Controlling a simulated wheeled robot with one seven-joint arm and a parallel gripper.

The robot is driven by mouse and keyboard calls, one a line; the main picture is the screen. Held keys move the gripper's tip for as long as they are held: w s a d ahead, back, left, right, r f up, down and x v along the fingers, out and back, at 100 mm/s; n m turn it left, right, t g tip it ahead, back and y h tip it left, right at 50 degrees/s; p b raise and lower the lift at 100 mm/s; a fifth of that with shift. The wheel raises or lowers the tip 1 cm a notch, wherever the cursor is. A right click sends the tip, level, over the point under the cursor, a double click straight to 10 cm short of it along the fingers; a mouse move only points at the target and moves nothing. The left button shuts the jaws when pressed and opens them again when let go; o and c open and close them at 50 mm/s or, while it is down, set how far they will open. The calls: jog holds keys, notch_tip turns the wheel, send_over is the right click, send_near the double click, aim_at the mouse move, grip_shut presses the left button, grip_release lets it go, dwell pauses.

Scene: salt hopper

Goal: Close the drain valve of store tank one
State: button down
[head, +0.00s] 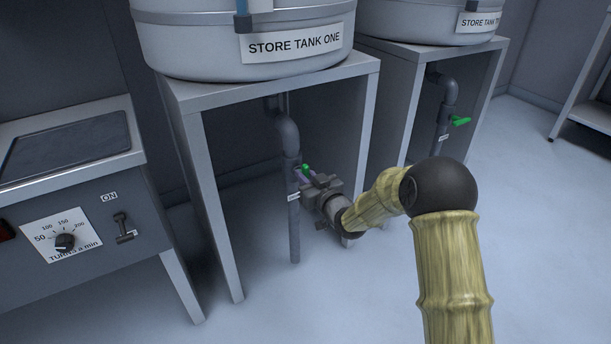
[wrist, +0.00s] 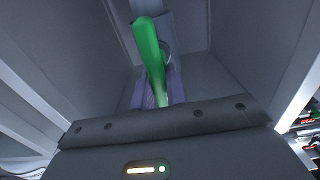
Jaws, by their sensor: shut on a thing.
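Store tank one (head: 190,45) stands on a grey open-front stand, with its label on the front. Its drain pipe (head: 288,135) runs down under the stand. The green drain valve handle (head: 306,168) shows only as a small piece there, the rest hidden by my gripper (head: 300,175). My gripper reaches in from the right and is shut on the handle. In the wrist view the green handle (wrist: 150,50) sticks up and slightly left from between the purple-grey fingers (wrist: 160,92). I cannot tell the handle's angle to the pipe for sure.
At left stands a cabinet (head: 90,190) with a dial (head: 64,242) and switch (head: 122,227). The floor in front is clear.

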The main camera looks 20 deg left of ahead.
jog(key=shift+d+m+p, duration=0.1)
jog(key=shift+m+p, duration=0.25)
jog(key=shift+m, duration=0.05)
jog(key=shift+w+r+m+p, duration=0.15)
jog(key=shift+m+p, duration=0.65)
jog(key=shift+p, duration=0.15)
jog(key=m+p, duration=0.3)
jog(key=shift+w+d+m, duration=0.15)
jog(key=shift+d+m, duration=0.1)
jog(key=shift+m, duration=0.05)
jog(key=m+p, duration=0.1)
jog(key=m, duration=0.2)
jog(key=f+m+p, duration=0.1)
jog(key=m+p, duration=0.1)
jog(key=m, duration=0.2)
jog(key=f+m+p, duration=0.1)
jog(key=m+p, duration=0.1)
jog(key=m, duration=0.2)
jog(key=shift+w+d, duration=0.2)
jog(key=shift+w, duration=0.1)
jog(key=shift+m, duration=0.3)
jog(key=c, duration=1.4)
grip_release()
